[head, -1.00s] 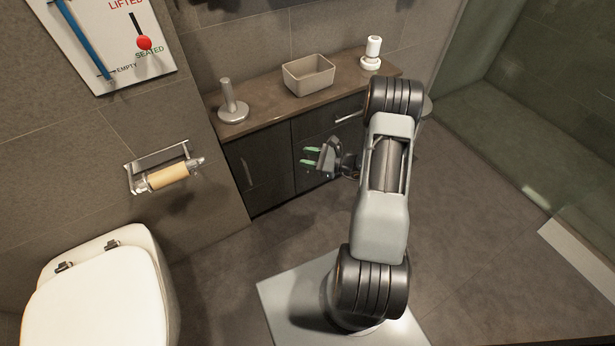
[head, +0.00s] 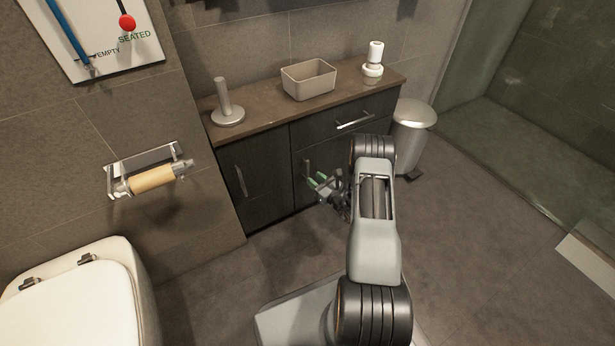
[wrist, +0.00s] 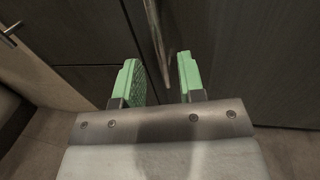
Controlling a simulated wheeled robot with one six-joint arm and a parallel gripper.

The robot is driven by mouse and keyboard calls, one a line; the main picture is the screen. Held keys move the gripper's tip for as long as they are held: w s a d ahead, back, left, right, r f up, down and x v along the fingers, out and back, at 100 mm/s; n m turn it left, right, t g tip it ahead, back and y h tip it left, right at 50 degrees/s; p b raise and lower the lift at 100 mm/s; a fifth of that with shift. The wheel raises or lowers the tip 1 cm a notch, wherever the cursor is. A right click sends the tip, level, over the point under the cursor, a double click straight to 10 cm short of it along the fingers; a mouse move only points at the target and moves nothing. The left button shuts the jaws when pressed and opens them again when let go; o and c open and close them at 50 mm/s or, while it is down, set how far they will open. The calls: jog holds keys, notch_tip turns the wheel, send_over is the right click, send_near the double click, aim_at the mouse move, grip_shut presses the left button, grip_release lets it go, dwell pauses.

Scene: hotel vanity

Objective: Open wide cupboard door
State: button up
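The dark vanity's wide cupboard door (head: 340,162) is below the drawer, right of a narrower door (head: 262,190). It looks shut. Its upright metal handle (head: 306,169) is near its left edge. My gripper (head: 318,180) is in front of this door, close to the handle. In the wrist view, the green fingers of my gripper (wrist: 160,78) are apart. The metal handle (wrist: 157,35) runs down to between them in the picture. I cannot tell whether they touch it. My arm hides the right part of the door.
The drawer has a horizontal handle (head: 355,124). The countertop (head: 262,117) carries a holder (head: 227,105), a box (head: 308,80) and a white bottle (head: 374,58). A bin (head: 411,130) stands right of the vanity, a toilet (head: 80,300) at lower left. Floor at right (head: 480,240) is clear.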

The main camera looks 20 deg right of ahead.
aim_at(308, 173)
jog(key=shift+b+x, duration=0.6)
jog(key=shift+x, duration=1.75)
grip_shut()
